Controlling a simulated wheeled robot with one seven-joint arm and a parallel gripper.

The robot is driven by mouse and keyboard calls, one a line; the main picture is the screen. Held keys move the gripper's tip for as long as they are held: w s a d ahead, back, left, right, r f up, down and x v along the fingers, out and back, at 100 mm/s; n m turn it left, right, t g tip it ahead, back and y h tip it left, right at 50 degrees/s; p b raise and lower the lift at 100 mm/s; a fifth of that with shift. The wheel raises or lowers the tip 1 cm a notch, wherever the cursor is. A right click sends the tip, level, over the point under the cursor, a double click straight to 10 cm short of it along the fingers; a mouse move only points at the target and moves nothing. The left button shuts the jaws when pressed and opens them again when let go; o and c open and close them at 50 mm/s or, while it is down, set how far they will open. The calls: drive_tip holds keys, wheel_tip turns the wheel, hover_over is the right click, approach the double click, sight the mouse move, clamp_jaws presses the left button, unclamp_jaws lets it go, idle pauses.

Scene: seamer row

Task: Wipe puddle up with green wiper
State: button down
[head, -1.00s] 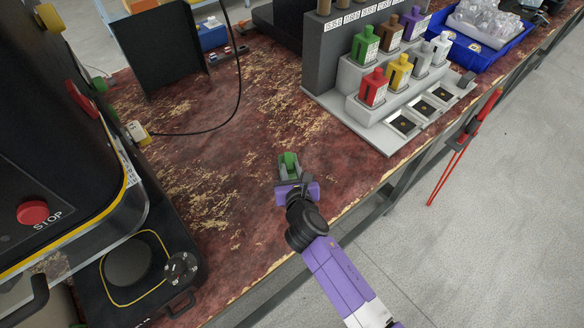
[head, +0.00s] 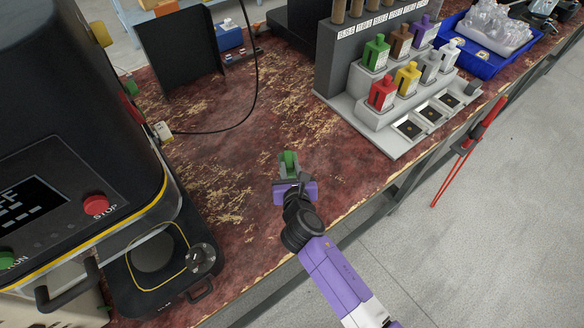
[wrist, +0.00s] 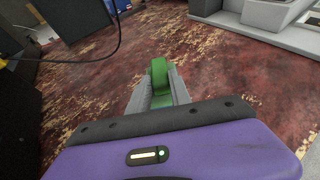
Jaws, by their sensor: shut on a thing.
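The green wiper (head: 289,158) is held in my gripper (head: 288,171), above or on the worn red bench top (head: 225,130); I cannot tell if it touches. In the wrist view the green wiper (wrist: 159,76) stands between the two grey fingers of my gripper (wrist: 158,92), which are shut on it. The fingers hide its lower part. I cannot make out a clear puddle edge on the mottled red and tan surface in either view.
A black machine with a red stop button (head: 95,204) stands at left. A grey stepped rack (head: 370,115) of coloured bottles stands at back right, with a blue tray (head: 480,58) beyond. A black cable (head: 254,85) crosses the back. The bench middle is clear.

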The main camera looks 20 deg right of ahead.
drive_tip(key=shift+r+p, duration=1.3)
drive_tip(key=shift+r, duration=0.35)
